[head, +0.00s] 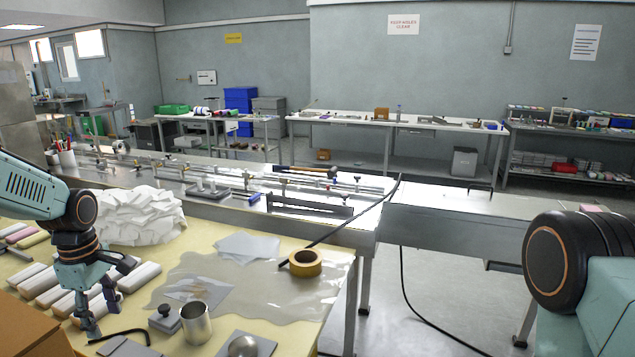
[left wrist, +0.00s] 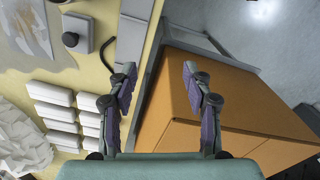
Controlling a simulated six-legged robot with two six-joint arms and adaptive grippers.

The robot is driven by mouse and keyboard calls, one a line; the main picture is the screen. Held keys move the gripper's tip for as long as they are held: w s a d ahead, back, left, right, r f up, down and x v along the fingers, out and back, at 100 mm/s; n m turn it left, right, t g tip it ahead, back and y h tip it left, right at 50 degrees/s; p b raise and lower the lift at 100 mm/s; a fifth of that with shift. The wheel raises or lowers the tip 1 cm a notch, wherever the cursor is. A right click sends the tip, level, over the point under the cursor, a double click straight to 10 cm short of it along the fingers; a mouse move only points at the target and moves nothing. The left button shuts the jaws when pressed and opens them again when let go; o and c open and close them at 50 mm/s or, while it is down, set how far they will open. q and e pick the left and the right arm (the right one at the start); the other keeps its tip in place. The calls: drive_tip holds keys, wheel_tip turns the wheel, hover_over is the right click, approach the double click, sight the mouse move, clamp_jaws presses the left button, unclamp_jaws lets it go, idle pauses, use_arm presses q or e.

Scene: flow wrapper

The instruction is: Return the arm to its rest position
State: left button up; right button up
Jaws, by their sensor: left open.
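My left arm (head: 40,190) reaches in from the left in the head view and bends down over the yellow table. My left gripper (head: 104,318) points downward above the table's near left part, beside rows of white bars (head: 140,277). In the left wrist view the left gripper (left wrist: 160,68) has its two fingers wide apart with nothing between them. A brown box (left wrist: 215,95) lies below and to the right of the fingers there, and white bars (left wrist: 52,92) lie to the left. Only part of my right arm (head: 575,260) shows at the right edge; its gripper is out of view.
A metal cup (head: 195,322), a yellow tape roll (head: 305,263) and a crumpled white heap (head: 130,215) are on the table. The brown box (head: 30,325) stands at the near left corner. A long steel machine (head: 440,210) runs behind. Open floor shows right of the table.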

use_arm(q)
drive_tip(key=s+d+f+m+h, duration=0.1)
drive_tip(key=s+d+f+m, duration=0.95)
drive_tip(key=d+f, duration=0.65)
drive_tip(key=s+d+f+m, duration=0.1)
drive_tip(key=s+f+m, duration=0.15)
drive_tip(key=s, duration=0.55)
drive_tip(key=s+d+f+m+y, duration=0.1)
drive_tip(key=s+m, duration=0.2)
drive_tip(key=s, duration=0.5)
drive_tip(key=s+d+f+m, duration=0.1)
drive_tip(key=s+d+m, duration=0.1)
drive_tip(key=s, duration=0.7)
wheel_tip(320, 180, down, 10)
drive_tip(key=w+b, duration=0.1)
drive_tip(key=b, duration=0.9)
drive_tip(key=shift+w+f, duration=0.25)
drive_tip(key=shift+w, duration=0.05)
use_arm(e)
wheel_tip(320, 180, down, 10)
drive_tip(key=shift+s, duration=0.25)
use_arm(q)
drive_tip(key=shift+w, duration=0.1)
use_arm(e)
drive_tip(key=shift+w+a, duration=0.1)
use_arm(q)
drive_tip(key=shift+s+a, duration=0.1)
drive_tip(key=shift+s, duration=0.1)
use_arm(e)
drive_tip(key=shift+s, duration=0.2)
